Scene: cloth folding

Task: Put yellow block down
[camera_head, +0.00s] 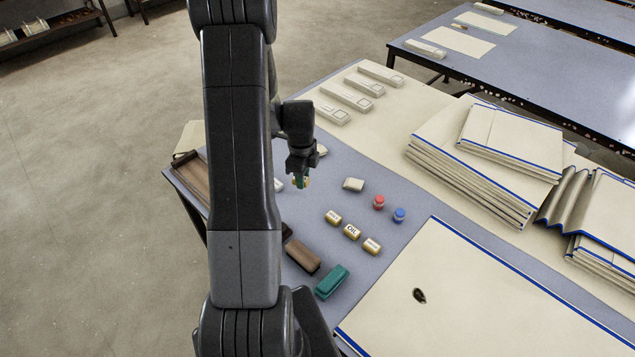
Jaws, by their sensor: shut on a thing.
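My gripper (301,175) points down over the left part of the blue-grey table (411,200). It is shut on a small block (302,183) that shows yellow with some green. The fingers hide much of this block. I cannot tell from this view whether it touches the table. Several yellow labelled blocks lie on the table in front of the gripper: a left one (333,217), a middle one (352,231) reading "OIL" and a right one (371,245).
A whitish block (353,184), a red-topped jar (379,202) and a blue-topped jar (399,215) stand nearby. A brown block (302,255) and a green block (332,281) lie nearer. A blue-edged cloth (480,290) with a dark spot covers the right front. Folded cloths (470,185) are stacked behind.

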